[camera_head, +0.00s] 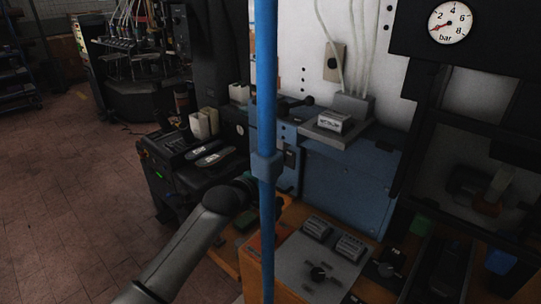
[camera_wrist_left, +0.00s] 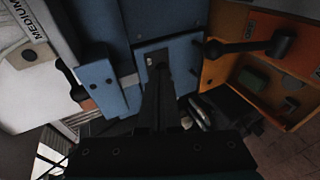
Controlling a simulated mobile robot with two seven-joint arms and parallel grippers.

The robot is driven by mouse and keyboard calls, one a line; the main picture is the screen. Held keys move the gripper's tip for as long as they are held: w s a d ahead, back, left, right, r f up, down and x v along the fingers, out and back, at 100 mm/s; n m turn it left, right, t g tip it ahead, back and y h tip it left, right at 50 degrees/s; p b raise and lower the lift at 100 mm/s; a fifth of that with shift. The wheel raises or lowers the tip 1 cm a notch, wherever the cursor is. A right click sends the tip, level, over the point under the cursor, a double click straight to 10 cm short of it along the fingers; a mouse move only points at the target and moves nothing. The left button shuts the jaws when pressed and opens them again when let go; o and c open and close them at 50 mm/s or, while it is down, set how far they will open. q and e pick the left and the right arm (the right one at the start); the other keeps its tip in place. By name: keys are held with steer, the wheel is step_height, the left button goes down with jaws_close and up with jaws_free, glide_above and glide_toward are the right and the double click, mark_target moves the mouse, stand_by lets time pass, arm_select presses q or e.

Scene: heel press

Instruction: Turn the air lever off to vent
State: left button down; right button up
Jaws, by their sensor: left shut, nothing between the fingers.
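My left gripper (camera_wrist_left: 158,72) is shut and empty in the left wrist view, its fingers pointing at a blue panel (camera_wrist_left: 195,58) with a small slot. Another dark lever end (camera_wrist_left: 72,82) shows beside a blue block at left. No label marks either as the air lever. In the head view my left arm reaches behind the blue pole, which hides the fingers. A pressure gauge (camera_head: 450,22) has a red needle pointing lower left. My right gripper is not in view.
The blue pole (camera_head: 266,90) stands in front of the press. A blue cabinet (camera_head: 345,185) stands behind the grey control panel (camera_head: 310,258) with its black knob. Shoe-like parts (camera_head: 215,155) lie left of the pole. Open brick floor (camera_head: 70,190) is at left.

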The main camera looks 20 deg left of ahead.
arm_select(q)
step_height(320, 180, up, 7)
steer(key=shift+p, duration=0.35)
steer(key=shift+s+f, duration=0.1)
steer(key=shift+f, duration=0.05)
